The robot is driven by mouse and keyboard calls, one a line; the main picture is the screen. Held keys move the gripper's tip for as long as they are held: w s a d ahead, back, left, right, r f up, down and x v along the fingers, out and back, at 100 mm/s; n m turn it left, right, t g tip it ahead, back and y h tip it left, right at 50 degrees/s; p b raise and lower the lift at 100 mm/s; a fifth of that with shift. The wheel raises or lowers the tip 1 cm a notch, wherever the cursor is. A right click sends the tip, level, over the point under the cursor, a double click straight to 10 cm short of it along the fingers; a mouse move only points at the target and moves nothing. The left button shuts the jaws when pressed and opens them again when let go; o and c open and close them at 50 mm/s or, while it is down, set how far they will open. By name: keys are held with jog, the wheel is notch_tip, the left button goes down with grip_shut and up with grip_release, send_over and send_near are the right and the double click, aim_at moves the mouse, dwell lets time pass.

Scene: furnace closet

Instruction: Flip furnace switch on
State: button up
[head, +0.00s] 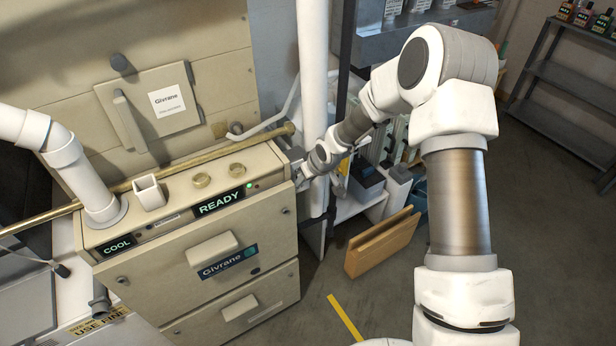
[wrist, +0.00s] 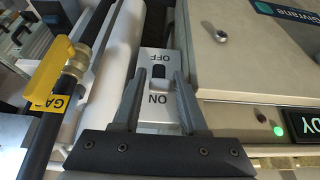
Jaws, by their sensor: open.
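The furnace switch (wrist: 158,72) is a small dark toggle in a light grey switch box (wrist: 152,128), with OFF and ON labels that read upside down in the wrist view. The dark part sits close to the OFF label; its exact tilt is too small to tell. My gripper (wrist: 160,82) is open, with one finger on each side of the switch face and nothing held between them. Whether a finger touches the box cannot be told. In the head view my gripper (head: 298,170) is at the right end of the beige furnace (head: 190,268), and the switch is too small to make out.
A white vertical pipe (head: 313,70) stands close to my gripper. A yellow gas valve handle (wrist: 52,75) is left of the switch in the wrist view. The furnace has a READY panel (head: 219,202) and a green light (head: 249,185).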

jog(key=p+v, duration=0.2)
jog(key=v, duration=1.5)
jog(key=shift+r, duration=0.2)
jog(key=shift+s+d, duration=0.15)
